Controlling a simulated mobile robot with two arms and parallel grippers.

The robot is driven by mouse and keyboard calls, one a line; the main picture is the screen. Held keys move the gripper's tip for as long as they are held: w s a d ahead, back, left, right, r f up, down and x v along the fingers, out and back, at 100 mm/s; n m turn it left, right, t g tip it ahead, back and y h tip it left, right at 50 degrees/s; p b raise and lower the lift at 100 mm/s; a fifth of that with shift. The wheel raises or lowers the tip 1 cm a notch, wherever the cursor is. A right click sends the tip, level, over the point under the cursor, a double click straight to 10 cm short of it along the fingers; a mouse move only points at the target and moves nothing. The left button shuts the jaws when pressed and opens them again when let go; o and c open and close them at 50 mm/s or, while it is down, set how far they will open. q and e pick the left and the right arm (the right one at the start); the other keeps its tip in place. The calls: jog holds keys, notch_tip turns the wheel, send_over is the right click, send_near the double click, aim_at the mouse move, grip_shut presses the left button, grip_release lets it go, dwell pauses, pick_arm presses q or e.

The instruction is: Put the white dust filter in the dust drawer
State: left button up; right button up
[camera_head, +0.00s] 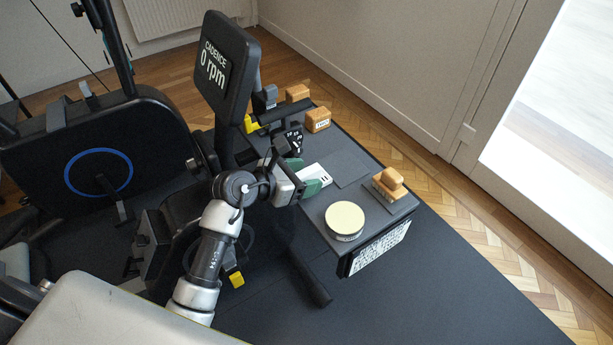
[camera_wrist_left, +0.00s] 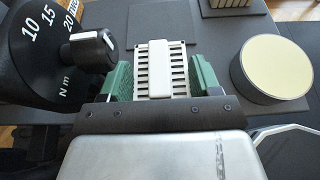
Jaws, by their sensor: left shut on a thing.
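My left gripper (camera_head: 309,175) comes in from the left over the dark table. Its green fingers are shut on the white dust filter (camera_head: 316,173), whose far end sticks out between them. In the left wrist view the filter (camera_wrist_left: 174,60) is a slatted white piece with a plain raised bar along its middle, between the green pads of my left gripper (camera_wrist_left: 163,75). I cannot make out the dust drawer for sure in either view. My right gripper is not in view.
A cream-topped round tin (camera_head: 345,219) stands near the table's front. A wooden-handled block (camera_head: 389,184) is at the right edge, and wooden blocks (camera_head: 317,119) stand at the back. A black torque dial (camera_wrist_left: 45,45) is close left of the gripper. A cadence display (camera_head: 226,72) rises behind.

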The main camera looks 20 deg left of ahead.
pick_arm(q)
jog(key=shift+w+d+f, duration=0.2)
jog(key=shift+w+d, duration=0.2)
jog(key=shift+w, duration=0.05)
jog(key=shift+s+a+f, duration=0.1)
jog(key=o, duration=0.6)
jog(key=shift+o, duration=0.2)
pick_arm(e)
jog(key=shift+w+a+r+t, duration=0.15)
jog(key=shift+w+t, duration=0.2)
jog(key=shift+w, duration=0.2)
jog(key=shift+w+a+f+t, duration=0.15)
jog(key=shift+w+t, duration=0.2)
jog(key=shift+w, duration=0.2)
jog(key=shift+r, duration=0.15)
